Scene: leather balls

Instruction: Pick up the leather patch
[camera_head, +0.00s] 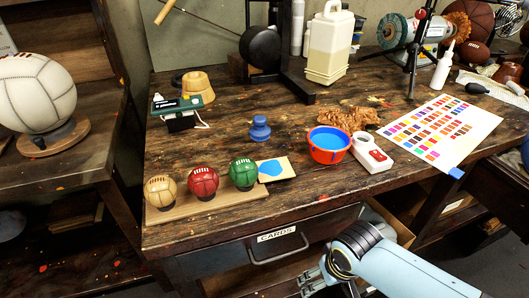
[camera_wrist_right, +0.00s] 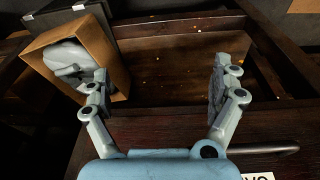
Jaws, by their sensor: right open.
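A tan leather patch (camera_head: 288,162) with a blue spot lies flat on the wooden workbench, just right of the green ball (camera_head: 243,173). My right gripper (camera_head: 318,281) is low in front of the bench, below the tabletop and near the drawers, well apart from the patch. In the right wrist view its two fingers (camera_wrist_right: 161,88) are spread wide with nothing between them. The patch does not show in the wrist view. My left gripper is not in view.
Red and tan balls sit on a board in front. The wrist view shows an open drawer and a cardboard box (camera_wrist_right: 110,50).

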